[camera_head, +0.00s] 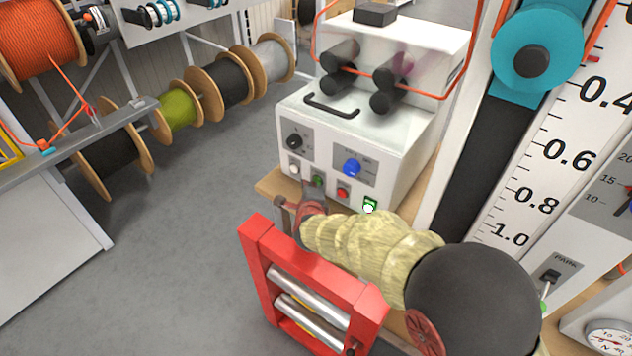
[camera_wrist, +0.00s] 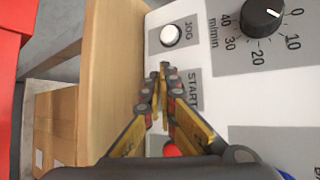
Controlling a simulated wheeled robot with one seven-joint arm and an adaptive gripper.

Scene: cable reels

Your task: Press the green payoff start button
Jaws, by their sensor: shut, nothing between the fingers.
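The white payoff machine (camera_head: 400,150) has a front panel with a white button (camera_head: 294,169), a small green button (camera_head: 318,180) and a red button (camera_head: 343,193) in a row. My gripper (camera_head: 314,190) is at the green button in the head view, its fingers closed and empty. In the wrist view the shut fingertips (camera_wrist: 163,72) lie over the panel beside the START label (camera_wrist: 193,90), between the white JOG button (camera_wrist: 170,35) and the partly covered red button (camera_wrist: 171,150). The green button is hidden behind the fingers there; I cannot tell if they touch it.
A black speed knob (camera_head: 294,142), a blue knob (camera_head: 352,167) and a lit green switch (camera_head: 370,204) share the machine's front. A red roller frame (camera_head: 256,265) stands close to my arm. A wooden bench edge (camera_wrist: 105,80) lies beside the panel.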

